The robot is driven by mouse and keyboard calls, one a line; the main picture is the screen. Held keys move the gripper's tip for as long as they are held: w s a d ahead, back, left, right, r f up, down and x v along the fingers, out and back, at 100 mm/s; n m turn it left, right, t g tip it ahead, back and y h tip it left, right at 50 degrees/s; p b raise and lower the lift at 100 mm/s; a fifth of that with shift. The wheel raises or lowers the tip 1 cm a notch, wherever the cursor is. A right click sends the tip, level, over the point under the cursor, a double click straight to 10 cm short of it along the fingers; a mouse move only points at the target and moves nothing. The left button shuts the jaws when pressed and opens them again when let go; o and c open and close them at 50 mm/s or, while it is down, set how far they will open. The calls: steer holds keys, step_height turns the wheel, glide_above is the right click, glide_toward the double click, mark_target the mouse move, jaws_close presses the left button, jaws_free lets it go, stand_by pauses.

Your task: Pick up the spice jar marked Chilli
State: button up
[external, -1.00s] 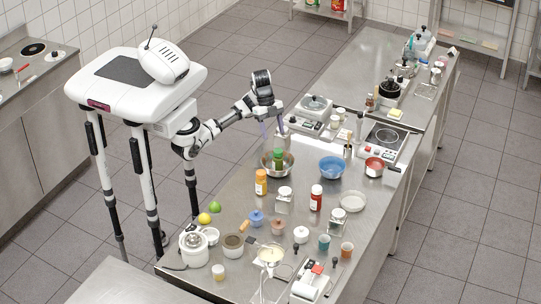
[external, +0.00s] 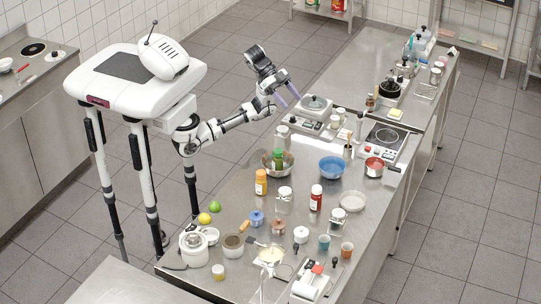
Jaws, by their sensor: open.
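No label reading Chilli is legible in the external view, so I cannot tell which container is the Chilli jar. A clear jar with a pale lid (external: 282,136) stands near the counter's left edge, below my gripper. Another clear jar (external: 284,203) stands mid-counter, between an orange bottle (external: 261,184) and a red bottle with a white cap (external: 316,200). A small white-lidded pot (external: 301,235) stands nearer the front. My gripper (external: 288,97) is open and empty, raised above the counter's left side, its fingers pointing down and to the right.
A kitchen scale (external: 315,108) stands just right of my gripper.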

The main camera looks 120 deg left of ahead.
steer(key=w+a+r+n+t+y+p, duration=0.1)
steer(key=w+a+r+n+t+p, duration=0.15)
steer(key=a+r+n, duration=0.45)
steer(key=w+a+r+n+t+p, duration=0.1)
steer(key=w+a+r+n+t, duration=0.2)
steer(key=r, duration=0.6)
steer(key=w+a+f+n+g+p, duration=0.2)
steer(key=w+f+n+g, duration=0.2)
steer(key=w+f+n, duration=0.45)
steer(key=n+g+y+p, duration=0.1)
steer(key=n+g+p, duration=0.35)
steer(key=g, duration=0.75)
glide_above(317, 188)
step_height(317, 188, down, 20)
steer(key=f, duration=0.8)
steer(key=shift+w+f, duration=0.15)
steer(key=shift+w, duration=0.1)
steer(key=shift+s+f+p, duration=0.15)
steer(key=shift+f+p, duration=0.2)
steer(key=shift+f, duration=1.25)
steer(key=shift+s+f+p, duration=0.1)
steer(key=shift+f+p, duration=0.2)
steer(key=shift+f, duration=1.25)
steer(key=c, duration=1.1)
steer(key=shift+r, duration=0.1)
